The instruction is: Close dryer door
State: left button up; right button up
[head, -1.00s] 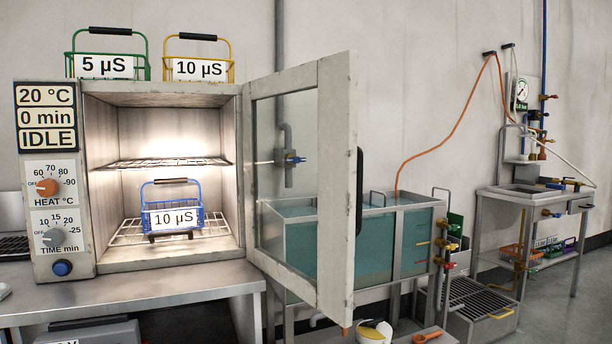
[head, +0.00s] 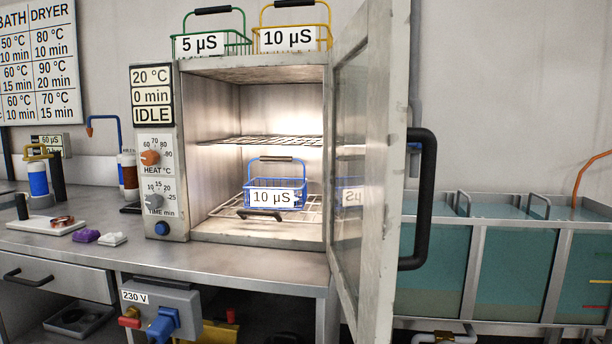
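The dryer (head: 185,150) stands on a metal bench with its door open. The glazed door (head: 385,190) is hinged at the right side of the dryer and swings out toward me. Its black handle (head: 428,200) is on the outer face, to the right. Inside, a blue basket (head: 290,197) labelled 10 µS sits on the lower wire rack. The upper rack (head: 262,140) is empty. The dryer's panel (head: 152,112) reads 20 °C, 0 min, IDLE. Neither of my grippers is in view.
A green basket (head: 212,45) and a yellow basket (head: 292,39) stand on top of the dryer. The bench (head: 90,235) holds small items at the left. Tanks (head: 480,265) of teal liquid stand behind the door at the right. A 230 V box (head: 165,310) hangs below the bench.

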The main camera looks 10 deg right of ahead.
aim_at(382, 27)
jog(key=i+l+u, duration=0.1)
jog(key=l, duration=0.35)
jog(key=i+l+u, duration=0.1)
jog(key=l, duration=0.35)
jog(key=i+l+u, duration=0.1)
jog(key=l, duration=0.35)
